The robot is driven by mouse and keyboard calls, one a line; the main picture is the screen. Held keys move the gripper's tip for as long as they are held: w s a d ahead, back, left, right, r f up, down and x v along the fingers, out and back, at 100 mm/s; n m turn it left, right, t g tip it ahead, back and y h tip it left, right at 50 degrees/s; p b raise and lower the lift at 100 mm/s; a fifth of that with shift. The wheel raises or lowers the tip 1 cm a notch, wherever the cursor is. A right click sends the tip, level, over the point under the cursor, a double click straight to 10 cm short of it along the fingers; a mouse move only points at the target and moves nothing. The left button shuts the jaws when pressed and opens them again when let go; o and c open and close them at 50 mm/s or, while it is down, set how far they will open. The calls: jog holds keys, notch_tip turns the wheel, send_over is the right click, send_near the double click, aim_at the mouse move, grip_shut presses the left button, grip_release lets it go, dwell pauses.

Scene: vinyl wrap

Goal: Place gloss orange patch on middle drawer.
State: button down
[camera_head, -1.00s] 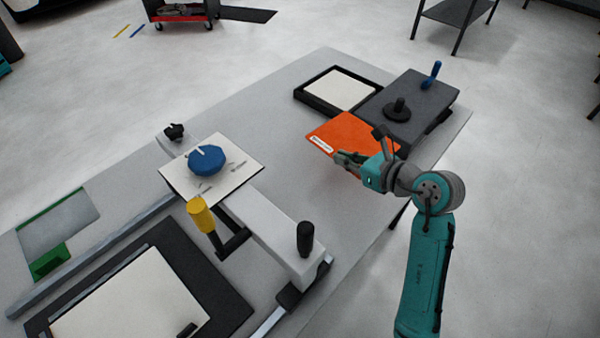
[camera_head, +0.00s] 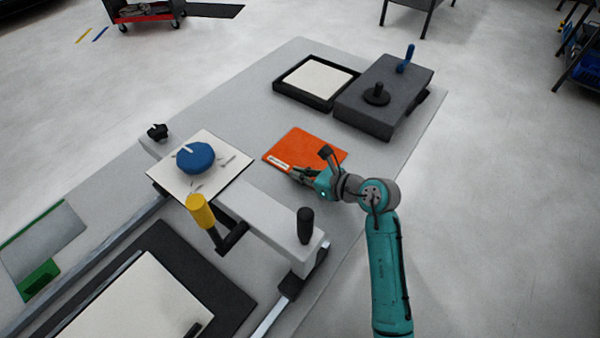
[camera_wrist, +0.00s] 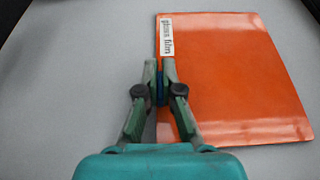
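The orange patch (camera_head: 304,148) is a glossy flat sheet with a small white printed label; it also shows in the wrist view (camera_wrist: 225,75). My gripper (camera_head: 297,174) is at the patch's near edge in the head view. In the wrist view my gripper (camera_wrist: 160,66) has its fingers closed together at the patch's left edge, near the label, with a bit of blue between them. It appears shut on the patch. The exact pinch and the height above the table cannot be told. No drawer shows in either view.
The light table (camera_head: 262,115) carries a dark grey box (camera_head: 398,75) with knobs, a black-framed tray (camera_head: 352,92), a white plate (camera_head: 232,161) under a blue disc (camera_head: 195,157), and a white arm with a yellow handle (camera_head: 200,210). A red cart (camera_head: 143,15) stands behind. Open floor lies right.

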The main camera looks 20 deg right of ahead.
jog(key=c, duration=1.8)
grip_release()
jog(key=shift+f, duration=0.15)
jog(key=o, duration=0.5)
